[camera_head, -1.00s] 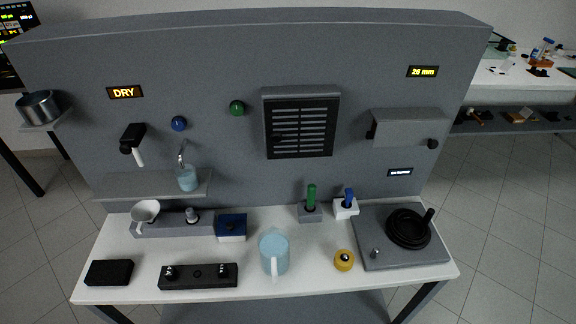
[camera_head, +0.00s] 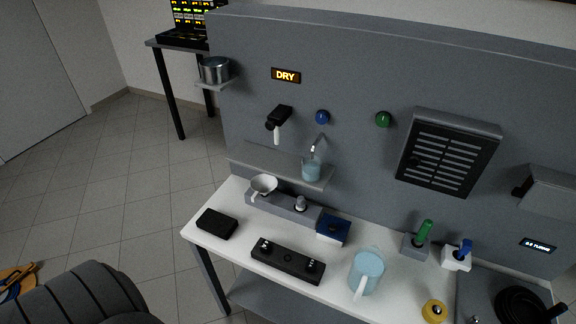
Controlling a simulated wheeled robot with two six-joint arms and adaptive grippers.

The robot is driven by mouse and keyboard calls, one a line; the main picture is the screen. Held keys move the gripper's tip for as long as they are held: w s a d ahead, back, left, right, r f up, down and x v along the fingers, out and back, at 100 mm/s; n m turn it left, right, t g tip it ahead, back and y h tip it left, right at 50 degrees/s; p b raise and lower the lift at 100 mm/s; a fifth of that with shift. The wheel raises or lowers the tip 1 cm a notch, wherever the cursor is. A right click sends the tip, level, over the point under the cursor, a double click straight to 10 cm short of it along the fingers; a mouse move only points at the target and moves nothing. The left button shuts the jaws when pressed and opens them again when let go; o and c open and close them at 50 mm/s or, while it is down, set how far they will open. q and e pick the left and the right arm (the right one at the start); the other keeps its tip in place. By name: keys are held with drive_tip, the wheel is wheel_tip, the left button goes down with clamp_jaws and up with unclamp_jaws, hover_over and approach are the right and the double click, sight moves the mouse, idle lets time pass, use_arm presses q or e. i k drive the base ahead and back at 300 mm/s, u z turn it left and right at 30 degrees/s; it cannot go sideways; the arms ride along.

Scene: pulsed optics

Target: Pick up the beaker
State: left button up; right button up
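A small clear beaker (camera_head: 312,170) with light blue liquid stands upright on the grey wall shelf (camera_head: 240,155). A thin metal spout or rod rises at its top; I cannot tell whether it touches the beaker. A larger light blue jug (camera_head: 368,270) with a white handle stands on the white bench, near its front edge. Neither of my grippers shows in the head view. Nothing is seen holding the beaker or the jug.
A white funnel-like cup (camera_head: 263,186), a blue box (camera_head: 332,229), a black knobbed bar (camera_head: 287,262) and a black block (camera_head: 216,223) occupy the bench (camera_head: 205,250). A dark ribbed rounded shape (camera_head: 80,296) is at bottom left.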

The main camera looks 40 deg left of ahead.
sight(311, 172)
drive_tip(key=u, duration=0.05)
drive_tip(key=k, duration=0.35)
drive_tip(key=u, duration=0.8)
drive_tip(key=i, duration=0.5)
drive_tip(key=z, duration=0.05)
